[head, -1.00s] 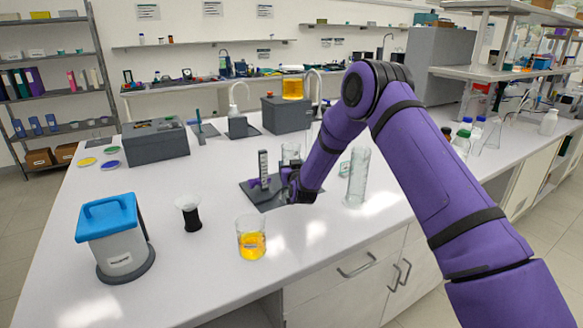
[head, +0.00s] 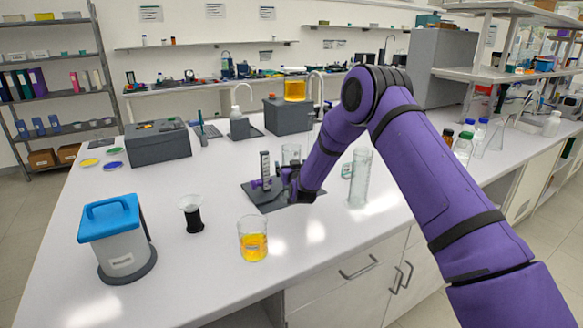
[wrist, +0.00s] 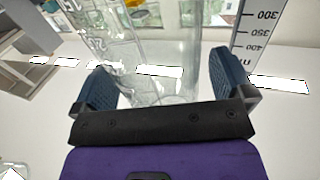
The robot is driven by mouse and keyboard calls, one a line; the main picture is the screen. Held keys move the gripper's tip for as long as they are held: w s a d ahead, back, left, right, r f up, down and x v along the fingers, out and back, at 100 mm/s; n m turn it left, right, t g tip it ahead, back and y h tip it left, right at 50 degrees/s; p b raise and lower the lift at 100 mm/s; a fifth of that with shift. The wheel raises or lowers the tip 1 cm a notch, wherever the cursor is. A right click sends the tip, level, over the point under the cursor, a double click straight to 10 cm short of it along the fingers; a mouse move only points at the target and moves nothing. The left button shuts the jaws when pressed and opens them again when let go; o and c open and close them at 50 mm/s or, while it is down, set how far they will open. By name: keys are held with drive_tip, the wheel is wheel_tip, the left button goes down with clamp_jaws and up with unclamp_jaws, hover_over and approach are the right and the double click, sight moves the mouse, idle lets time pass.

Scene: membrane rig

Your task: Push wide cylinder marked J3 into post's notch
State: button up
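A clear glass cylinder (head: 291,153) stands by the post (head: 265,170), just right of it in the head view. The post is upright, carries a scale and stands on a dark grey base plate (head: 257,195). The scale (wrist: 258,30) shows at the upper right there. My gripper (wrist: 160,85) has its fingers wide apart, one either side of the glass; firm contact is not clear. The notch is hidden.
A second tall glass cylinder (head: 360,178) stands close right of my arm. A beaker of yellow liquid (head: 253,240), a black-based funnel-like cup (head: 192,213) and a blue-topped device (head: 115,238) stand in front and left. The bench between them is clear.

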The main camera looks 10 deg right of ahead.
drive_tip(key=s, duration=1)
drive_tip(key=s+d+r+g+y, duration=0.1)
drive_tip(key=s+d+r+g, duration=0.15)
drive_tip(key=s+r, duration=0.75)
drive_tip(key=s+d+r+g, duration=0.2)
drive_tip(key=s+r+g, duration=0.3)
drive_tip(key=r, duration=0.9)
drive_tip(key=s+d+r+g, duration=0.1)
drive_tip(key=s+d, duration=0.1)
drive_tip(key=s, duration=1)
drive_tip(key=s+d+r+g, duration=0.1)
drive_tip(key=s+d+g, duration=0.1)
drive_tip(key=s, duration=1)
drive_tip(key=s+d+r+g+h, duration=0.1)
drive_tip(key=s+d+g, duration=0.1)
drive_tip(key=s, duration=1)
drive_tip(key=shift+s+d+r, duration=0.2)
drive_tip(key=shift+s+r, duration=0.1)
drive_tip(key=shift+r, duration=0.1)
